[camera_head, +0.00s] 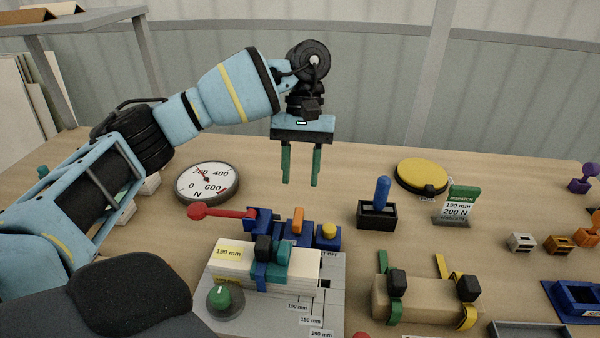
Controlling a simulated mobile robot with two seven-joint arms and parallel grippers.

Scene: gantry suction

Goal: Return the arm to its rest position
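My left arm (200,105) comes in from the left, light blue with black joints and yellow bands. Its gripper (300,182) points down above the back part of the table. Its two green fingers are apart, with nothing between them. Below it in the picture stand a blue clamp block (263,222) with a red lever (222,212) and a cream stack (236,268) labelled 190 mm. The gripper appears clear of them. My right gripper is not in view.
A round gauge (207,183) lies left of the gripper. A blue-handled black box (376,214), a yellow disc (422,176) and a dispatch sign (456,206) stand to the right. A beige block (427,304) with straps is at the front. Bare wood (520,195) lies at the back right.

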